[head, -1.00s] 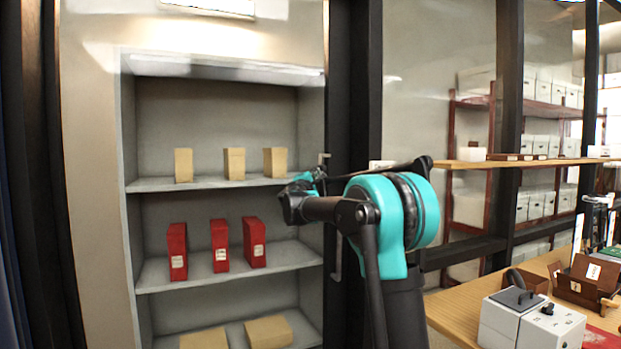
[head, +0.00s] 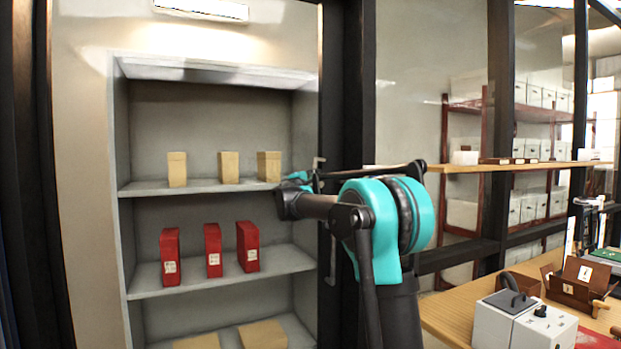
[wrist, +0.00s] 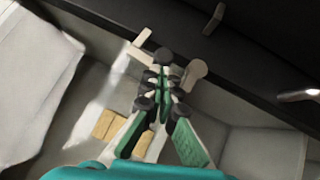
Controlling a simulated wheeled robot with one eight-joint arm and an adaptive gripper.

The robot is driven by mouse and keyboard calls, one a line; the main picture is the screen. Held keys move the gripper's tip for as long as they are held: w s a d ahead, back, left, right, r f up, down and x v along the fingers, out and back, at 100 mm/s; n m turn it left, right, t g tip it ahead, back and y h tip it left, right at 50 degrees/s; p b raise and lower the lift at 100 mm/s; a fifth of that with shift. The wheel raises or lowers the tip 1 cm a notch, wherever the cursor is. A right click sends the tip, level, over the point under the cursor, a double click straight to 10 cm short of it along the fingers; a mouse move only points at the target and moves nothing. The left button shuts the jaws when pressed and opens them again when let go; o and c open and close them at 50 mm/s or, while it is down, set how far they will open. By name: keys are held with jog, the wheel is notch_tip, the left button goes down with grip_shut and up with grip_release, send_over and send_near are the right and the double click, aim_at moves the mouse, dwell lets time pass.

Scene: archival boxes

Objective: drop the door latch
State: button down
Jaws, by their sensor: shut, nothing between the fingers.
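A small pale metal latch piece (head: 318,164) shows on the dark door post, just above my gripper in the head view. In the wrist view, a pale flat bar end (wrist: 142,38) and a pale rounded piece (wrist: 195,72) show on either side of my fingertips, against the dark frame. I cannot tell if they are one latch part. My gripper (wrist: 164,76) is shut and empty, with its tips close to these pieces; contact is unclear. In the head view its fingers are mostly hidden by my own arm. A vertical door handle (head: 332,260) is lower on the post.
A grey shelf unit (head: 205,188) at left holds several tan boxes (head: 229,167) and red boxes (head: 213,251). A wooden table (head: 450,308) with a white box (head: 505,324) is at lower right. Dark upright posts (head: 345,90) stand behind my arm.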

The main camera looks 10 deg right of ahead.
jog(key=shift+w+d+r+m+g+y, duration=0.5)
jog(key=shift+d+m+g+y, duration=0.45)
jog(key=shift+d+m+g, duration=0.5)
jog(key=shift+w+d+r+m+g+y, duration=0.5)
jog(key=shift+d+m+g+y, duration=0.65)
jog(key=shift+d, duration=0.55)
jog(key=shift+w+d+r+m+g+y, duration=0.5)
jog(key=shift+d+m+g+y, duration=0.4)
jog(key=shift+d+m, duration=0.65)
jog(key=shift+d+f, duration=0.1)
jog(key=shift+d, duration=0.05)
